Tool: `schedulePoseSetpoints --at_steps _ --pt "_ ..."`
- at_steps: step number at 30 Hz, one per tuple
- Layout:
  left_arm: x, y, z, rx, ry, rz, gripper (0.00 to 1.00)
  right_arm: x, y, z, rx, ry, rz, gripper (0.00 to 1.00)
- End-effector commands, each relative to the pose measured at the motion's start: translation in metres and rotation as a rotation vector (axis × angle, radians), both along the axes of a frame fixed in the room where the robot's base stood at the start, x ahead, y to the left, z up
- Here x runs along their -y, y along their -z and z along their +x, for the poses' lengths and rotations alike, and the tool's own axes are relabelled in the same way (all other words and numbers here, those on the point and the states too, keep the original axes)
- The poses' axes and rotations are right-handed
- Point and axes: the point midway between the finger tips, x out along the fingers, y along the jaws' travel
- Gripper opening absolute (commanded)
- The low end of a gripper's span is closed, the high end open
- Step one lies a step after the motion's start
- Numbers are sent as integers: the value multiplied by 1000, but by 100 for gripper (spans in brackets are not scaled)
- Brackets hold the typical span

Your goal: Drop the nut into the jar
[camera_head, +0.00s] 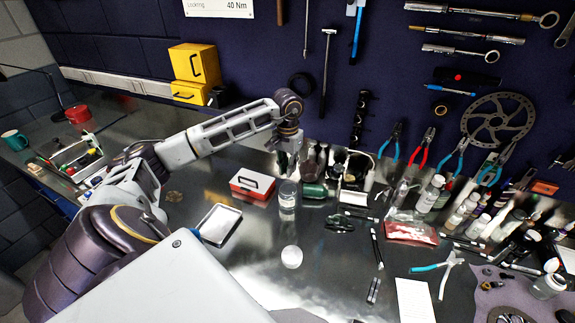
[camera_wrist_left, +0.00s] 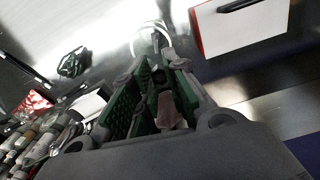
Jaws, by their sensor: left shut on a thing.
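The glass jar (camera_head: 287,200) stands on the metal bench, right of a red-and-white box. In the left wrist view the jar (camera_wrist_left: 149,38) shows partly, beyond the fingertips. My left gripper (camera_head: 287,163) points down above and just behind the jar in the head view, apart from it. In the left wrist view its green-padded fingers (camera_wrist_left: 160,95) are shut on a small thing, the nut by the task. The nut is mostly hidden between the pads, so its shape is not clear. My right gripper is not in view.
The red-and-white box (camera_head: 252,184) is left of the jar; a dark green cylinder (camera_head: 314,190) is close on its right. A shallow metal tray (camera_head: 218,224) and a round white disc (camera_head: 291,257) lie nearer. Several bottles and tools crowd the right. The front middle is mostly clear.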

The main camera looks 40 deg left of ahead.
Motion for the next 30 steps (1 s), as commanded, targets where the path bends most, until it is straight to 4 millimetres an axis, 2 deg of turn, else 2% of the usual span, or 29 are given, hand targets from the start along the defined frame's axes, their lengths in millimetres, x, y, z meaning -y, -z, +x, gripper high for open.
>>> schedulePoseSetpoints --at_steps 13,29,30 --pt "0 39 0 0 0 0 1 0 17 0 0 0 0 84" --pt "0 46 0 1 0 0 1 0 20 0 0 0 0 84" --pt "0 46 0 1 0 0 19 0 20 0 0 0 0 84"
